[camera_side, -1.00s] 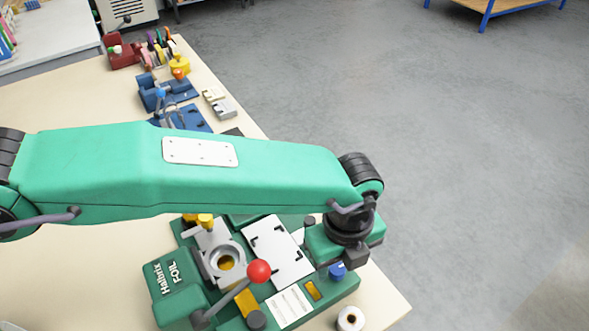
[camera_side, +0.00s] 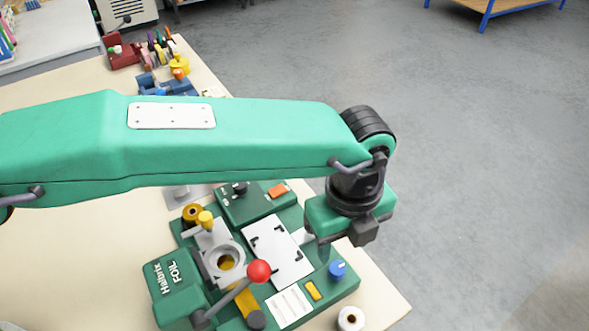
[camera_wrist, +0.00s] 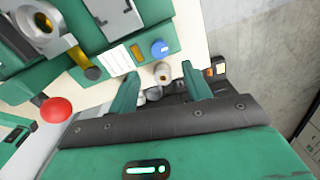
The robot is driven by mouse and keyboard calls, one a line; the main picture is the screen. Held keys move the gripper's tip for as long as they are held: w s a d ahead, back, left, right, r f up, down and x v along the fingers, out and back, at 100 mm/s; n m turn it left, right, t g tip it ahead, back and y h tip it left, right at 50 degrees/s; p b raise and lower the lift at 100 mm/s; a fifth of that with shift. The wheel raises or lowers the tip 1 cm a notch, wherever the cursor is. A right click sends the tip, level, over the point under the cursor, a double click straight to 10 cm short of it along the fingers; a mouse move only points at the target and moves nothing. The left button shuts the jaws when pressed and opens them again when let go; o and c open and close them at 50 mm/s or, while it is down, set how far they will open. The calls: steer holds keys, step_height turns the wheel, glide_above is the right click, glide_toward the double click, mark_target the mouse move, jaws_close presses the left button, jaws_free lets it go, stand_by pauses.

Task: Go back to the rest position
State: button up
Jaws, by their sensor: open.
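My gripper (camera_side: 325,243) is above the right side of a green foil machine marked "Halbrix FOIL" (camera_side: 166,283). In the wrist view my gripper (camera_wrist: 160,88) shows two green fingers standing apart, with nothing held between them. The machine has a lever with a red ball knob (camera_side: 259,271), which also shows in the wrist view (camera_wrist: 56,110). A flat light plate (camera_side: 280,253) lies on the machine's bed, left of my gripper. A blue knob (camera_side: 337,269) is below it.
A small white roll (camera_side: 350,319) stands on the bench near its front right edge. Beyond the arm are blue tools (camera_side: 160,84), a yellow item (camera_side: 179,67) and a red tool (camera_side: 121,52). The grey floor (camera_side: 480,150) to the right is clear.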

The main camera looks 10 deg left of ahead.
steer(key=w+a+r+n+t, duration=0.15)
steer(key=a+r+n, duration=0.3)
steer(key=a, duration=0.45)
steer(key=w+a+r+n+h, duration=0.1)
steer(key=w+a+r+n, duration=0.3)
steer(key=a, duration=0.6)
steer(key=w+a+r+n+t, duration=0.1)
steer(key=a+r+n, duration=0.45)
steer(key=a, duration=0.35)
steer(key=s+a+f+n+t, duration=0.1)
steer(key=s+a+n, duration=0.6)
steer(key=a, duration=0.4)
steer(key=s+a+f+n+t+y, duration=0.1)
steer(key=s+a+f+n+t, duration=0.1)
steer(key=s+a+n, duration=0.5)
steer(key=s+a, duration=0.2)
steer(key=a, duration=0.3)
steer(key=shift+a+n, duration=0.2)
steer(key=shift+n, duration=0.2)
